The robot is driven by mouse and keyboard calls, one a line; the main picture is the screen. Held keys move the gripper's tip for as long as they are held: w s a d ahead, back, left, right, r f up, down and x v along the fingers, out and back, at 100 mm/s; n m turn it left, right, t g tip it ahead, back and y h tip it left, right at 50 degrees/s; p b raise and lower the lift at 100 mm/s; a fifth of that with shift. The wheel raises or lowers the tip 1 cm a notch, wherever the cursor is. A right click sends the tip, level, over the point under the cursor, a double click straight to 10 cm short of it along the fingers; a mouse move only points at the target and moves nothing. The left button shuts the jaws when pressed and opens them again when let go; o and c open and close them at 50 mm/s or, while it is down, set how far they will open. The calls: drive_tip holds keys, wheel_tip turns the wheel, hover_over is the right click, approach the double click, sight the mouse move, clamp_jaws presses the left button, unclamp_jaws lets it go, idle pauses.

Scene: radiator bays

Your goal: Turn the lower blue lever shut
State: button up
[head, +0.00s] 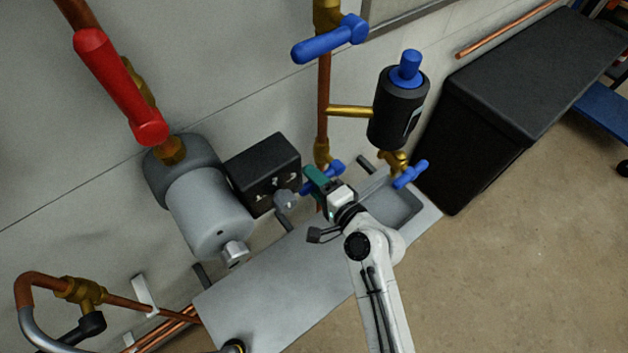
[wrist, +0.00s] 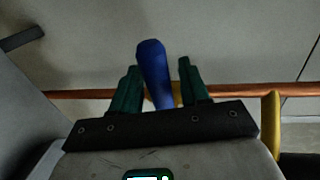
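The lower blue lever (head: 335,168) sits low on the vertical copper pipe, under a brass fitting, and is partly hidden by my gripper in the head view. My gripper (head: 314,180), with green fingers, is right at this lever. In the wrist view the blue lever (wrist: 153,72) stands up between the two fingers of my gripper (wrist: 160,82). It is close to the left finger, with a visible gap to the right finger. The fingers are apart, and whether the left one touches the lever I cannot tell.
Another blue lever (head: 325,42) is higher on the pipe. A blue-handled tap (head: 410,174) hangs below the black filter (head: 398,105). A black box (head: 264,172) and grey pump (head: 210,212) are to the left. A grey sink counter (head: 275,295) lies below my arm.

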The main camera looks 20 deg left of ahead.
drive_tip(key=shift+o, duration=0.2)
drive_tip(key=b+v, duration=0.1)
drive_tip(key=v, duration=0.9)
drive_tip(key=shift+s+d, duration=0.25)
drive_tip(key=shift+d, duration=0.05)
